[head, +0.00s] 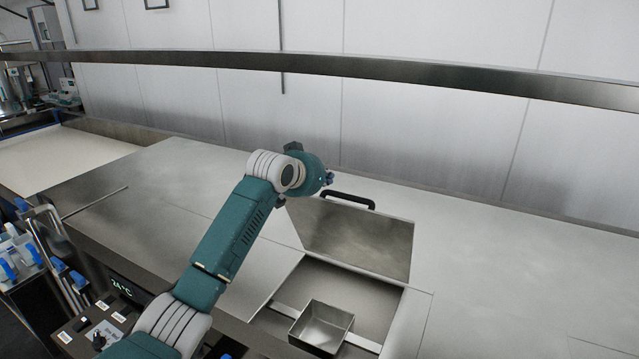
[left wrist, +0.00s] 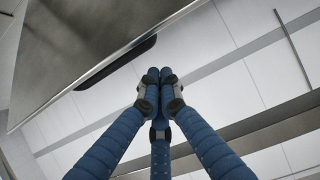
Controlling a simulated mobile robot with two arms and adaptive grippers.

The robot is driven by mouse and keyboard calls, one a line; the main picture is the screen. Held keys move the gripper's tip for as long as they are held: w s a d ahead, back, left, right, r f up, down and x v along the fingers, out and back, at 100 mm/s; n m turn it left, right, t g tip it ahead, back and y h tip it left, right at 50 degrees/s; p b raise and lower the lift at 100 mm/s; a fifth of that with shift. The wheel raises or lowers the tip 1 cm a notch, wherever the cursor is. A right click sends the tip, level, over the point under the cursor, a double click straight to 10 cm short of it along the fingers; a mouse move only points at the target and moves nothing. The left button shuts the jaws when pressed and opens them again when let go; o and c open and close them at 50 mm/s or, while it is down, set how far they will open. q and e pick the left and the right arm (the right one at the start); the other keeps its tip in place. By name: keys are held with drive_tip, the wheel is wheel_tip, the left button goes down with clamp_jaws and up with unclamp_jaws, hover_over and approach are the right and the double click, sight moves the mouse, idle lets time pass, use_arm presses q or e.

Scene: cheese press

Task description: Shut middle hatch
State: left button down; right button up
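The middle hatch's steel lid (head: 355,238) stands open, tilted up behind its square opening (head: 365,287) in the counter. A black handle (head: 348,199) runs along its top edge. In the left wrist view the lid (left wrist: 80,45) fills the upper left, with the dark handle (left wrist: 115,63) on its edge. My left gripper (head: 329,179) is at the lid's upper left, near the handle. Its blue fingers are drawn together (left wrist: 160,76) with nothing seen between them. Whether they touch the lid or handle I cannot tell. My right gripper is not in view.
A small steel box (head: 322,326) sits in the opening. A metal rail (head: 330,66) crosses in front of the white wall behind. The counter (head: 500,270) right of the hatch is clear. A control panel (head: 100,320) and blue-handled valves stand at front left.

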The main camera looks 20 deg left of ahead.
sight(319, 198)
use_arm(q)
drive_tip(key=s, duration=0.1)
drive_tip(key=p, duration=0.1)
drive_tip(key=s+f, duration=0.1)
drive_tip(key=shift+s+a+p, duration=0.3)
drive_tip(key=shift+s+a, duration=0.05)
drive_tip(key=shift+s+f, duration=0.1)
drive_tip(key=shift+s, duration=0.15)
drive_tip(key=shift+s+f, duration=0.15)
drive_tip(key=shift+s, duration=0.15)
drive_tip(key=shift+w, duration=0.1)
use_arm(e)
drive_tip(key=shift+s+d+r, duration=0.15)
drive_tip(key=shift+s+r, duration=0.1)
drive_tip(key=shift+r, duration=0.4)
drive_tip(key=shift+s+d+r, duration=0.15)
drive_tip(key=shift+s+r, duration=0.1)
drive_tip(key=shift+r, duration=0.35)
use_arm(q)
drive_tip(key=shift+f, duration=0.1)
